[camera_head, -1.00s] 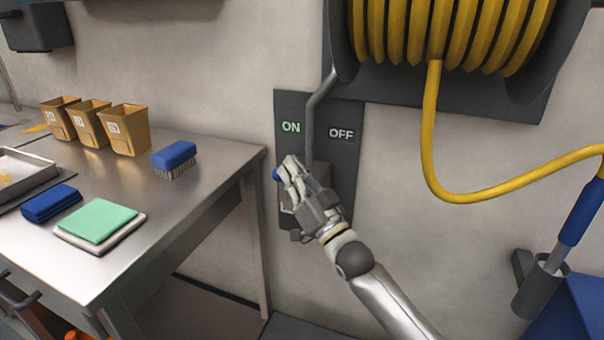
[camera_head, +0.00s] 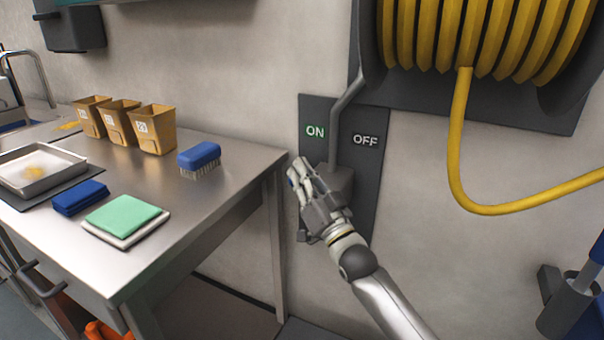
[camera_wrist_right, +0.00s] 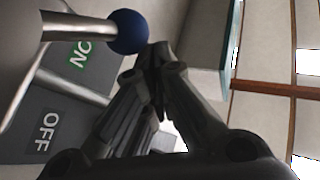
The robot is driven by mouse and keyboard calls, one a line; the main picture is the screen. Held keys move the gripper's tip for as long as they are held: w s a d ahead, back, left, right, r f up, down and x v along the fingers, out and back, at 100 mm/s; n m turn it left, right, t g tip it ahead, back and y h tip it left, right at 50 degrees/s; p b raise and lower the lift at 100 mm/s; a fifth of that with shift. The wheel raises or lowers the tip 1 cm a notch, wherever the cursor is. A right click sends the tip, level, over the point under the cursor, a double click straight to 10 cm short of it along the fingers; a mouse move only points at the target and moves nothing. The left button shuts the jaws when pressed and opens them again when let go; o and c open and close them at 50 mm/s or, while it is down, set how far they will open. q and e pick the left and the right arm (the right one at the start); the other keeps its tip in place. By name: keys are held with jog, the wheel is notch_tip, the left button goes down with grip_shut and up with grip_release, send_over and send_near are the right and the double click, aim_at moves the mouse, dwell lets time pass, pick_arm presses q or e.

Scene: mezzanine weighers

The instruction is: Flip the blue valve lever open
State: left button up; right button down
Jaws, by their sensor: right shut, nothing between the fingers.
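The valve lever's blue ball knob (camera_wrist_right: 128,32) sits at the end of a metal rod (camera_wrist_right: 75,28) in the right wrist view, on the ON side of the dark panel (camera_head: 361,190). In the head view the knob is mostly hidden by my right gripper (camera_head: 296,172), with only a sliver of blue at its left. My right gripper is shut and empty. Its fingertips (camera_wrist_right: 157,65) are close beside the knob; I cannot tell if they touch it. The ON label (camera_head: 315,131) and OFF label (camera_head: 365,140) are visible above. My left gripper is not in view.
A steel table (camera_head: 235,188) stands left of the panel, holding a blue brush (camera_head: 199,156), folded cloths (camera_head: 122,215), a tray (camera_head: 40,180) and three tan bins (camera_head: 155,130). A yellow hose reel (camera_head: 480,40) hangs above right.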

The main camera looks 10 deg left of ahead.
jog(key=shift+f, duration=0.25)
jog(key=v, duration=1.1)
jog(key=shift+s+d, duration=0.3)
